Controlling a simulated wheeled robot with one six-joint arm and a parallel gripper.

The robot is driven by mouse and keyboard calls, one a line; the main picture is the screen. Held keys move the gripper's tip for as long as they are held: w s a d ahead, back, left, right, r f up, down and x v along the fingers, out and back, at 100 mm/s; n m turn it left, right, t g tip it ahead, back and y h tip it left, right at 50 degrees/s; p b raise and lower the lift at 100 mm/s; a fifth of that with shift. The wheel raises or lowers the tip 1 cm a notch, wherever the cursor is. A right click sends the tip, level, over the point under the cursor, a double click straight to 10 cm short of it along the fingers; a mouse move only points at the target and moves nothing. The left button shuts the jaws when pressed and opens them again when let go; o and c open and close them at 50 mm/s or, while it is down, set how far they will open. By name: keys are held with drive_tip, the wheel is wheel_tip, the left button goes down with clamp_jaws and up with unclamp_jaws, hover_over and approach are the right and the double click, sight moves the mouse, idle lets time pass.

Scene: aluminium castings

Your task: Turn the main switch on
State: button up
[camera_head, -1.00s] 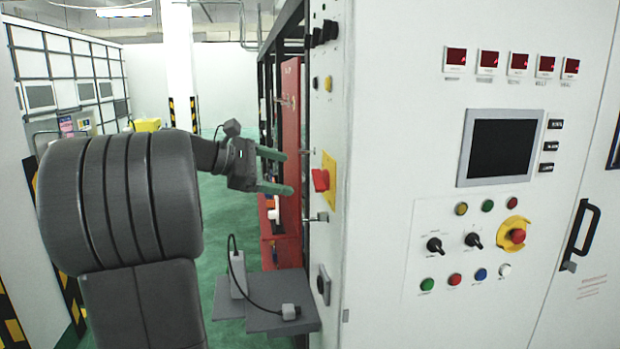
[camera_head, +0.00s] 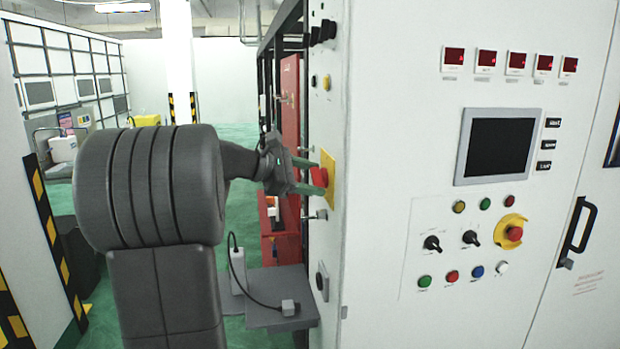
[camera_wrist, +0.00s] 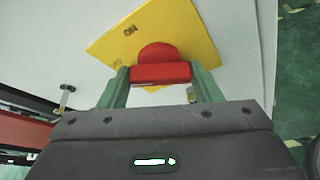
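The main switch is a red knob (camera_head: 319,177) on a yellow plate (camera_head: 329,180) on the cabinet's narrow left side. In the wrist view the red knob (camera_wrist: 160,68) sits between the two green fingers, and the yellow plate (camera_wrist: 190,30) behind it shows the letters "ON". My gripper (camera_head: 312,176) is at the switch, with its fingers open on either side of the knob. In the wrist view my gripper (camera_wrist: 160,85) has a finger close to each side of the knob; I cannot tell whether they touch it.
The white cabinet (camera_head: 390,130) carries a dark screen (camera_head: 500,146), several buttons and a red emergency button (camera_head: 515,234) on its front. A small grey shelf (camera_head: 275,315) with a cabled device stands below my gripper. A red panel (camera_head: 289,110) stands behind.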

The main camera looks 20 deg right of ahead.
drive_tip(key=c, duration=0.3)
drive_tip(key=shift+f+b, duration=0.15)
drive_tip(key=shift+b, duration=0.45)
drive_tip(key=m+t+h+b, duration=0.1)
drive_tip(key=m+b, duration=0.2)
drive_tip(key=b, duration=0.3)
drive_tip(key=m+t+h+b, duration=0.1)
drive_tip(key=m+b, duration=0.2)
drive_tip(key=b, duration=0.4)
drive_tip(key=m+t+h+b, duration=0.1)
drive_tip(key=m+b, duration=0.2)
drive_tip(key=b, duration=0.4)
drive_tip(key=shift+s+f+h, duration=0.15)
drive_tip(key=shift+f+h, duration=0.15)
drive_tip(key=shift+r+m, duration=0.1)
drive_tip(key=shift+m, duration=0.2)
drive_tip(key=o, duration=1)
